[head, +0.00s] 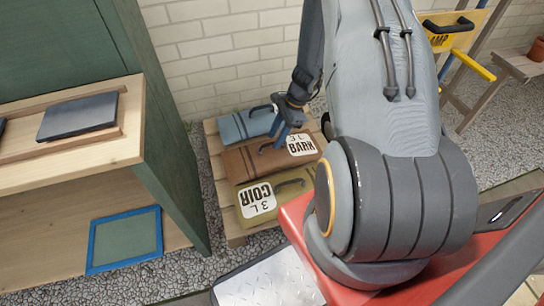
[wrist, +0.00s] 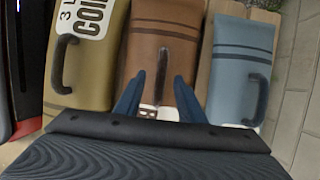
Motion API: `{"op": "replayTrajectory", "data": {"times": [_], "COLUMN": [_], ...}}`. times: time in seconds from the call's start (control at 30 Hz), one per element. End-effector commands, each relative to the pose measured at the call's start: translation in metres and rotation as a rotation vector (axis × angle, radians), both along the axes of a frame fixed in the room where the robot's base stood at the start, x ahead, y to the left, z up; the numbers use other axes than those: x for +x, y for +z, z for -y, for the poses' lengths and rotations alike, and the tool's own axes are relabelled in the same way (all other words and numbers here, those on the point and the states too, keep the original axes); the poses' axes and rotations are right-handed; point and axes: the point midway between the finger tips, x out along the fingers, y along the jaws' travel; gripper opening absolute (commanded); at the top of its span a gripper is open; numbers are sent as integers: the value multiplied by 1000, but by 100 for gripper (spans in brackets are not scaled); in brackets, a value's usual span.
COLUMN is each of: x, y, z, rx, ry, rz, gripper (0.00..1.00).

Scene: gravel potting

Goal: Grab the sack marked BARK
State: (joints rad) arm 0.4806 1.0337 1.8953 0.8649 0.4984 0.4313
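The brown sack marked BARK (head: 238,162) lies on a low wooden pallet (head: 212,143), between a blue-grey sack (head: 234,127) and an olive sack marked COIR (head: 246,178). My gripper (head: 275,139) is over the brown sack, beside its white label. In the wrist view the brown sack (wrist: 165,40) is in the middle. Its dark handle shows between the two blue fingers of my gripper (wrist: 158,95), which are apart and do not visibly touch it. The label is partly hidden behind my gripper there. I cannot tell the exact height of the fingers over the handle.
The olive sack (wrist: 90,75) and the blue-grey sack (wrist: 240,60) flank my gripper closely, each with a dark handle. A green cabinet with wooden shelves (head: 130,150) stands left of the pallet. A brick wall (head: 235,50) is behind, with gravel around.

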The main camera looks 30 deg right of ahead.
Motion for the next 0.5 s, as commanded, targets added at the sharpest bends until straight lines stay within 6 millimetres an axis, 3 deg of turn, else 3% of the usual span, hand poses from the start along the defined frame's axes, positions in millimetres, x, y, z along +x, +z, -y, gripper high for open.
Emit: {"op": "replayTrajectory", "data": {"times": [0.23, 0.5], "x": [4, 4], "y": [-35, -37], "z": [-12, -14], "rx": [1, 0], "ry": [3, 1], "rz": [-2, -1], "gripper": [36, 36]}}
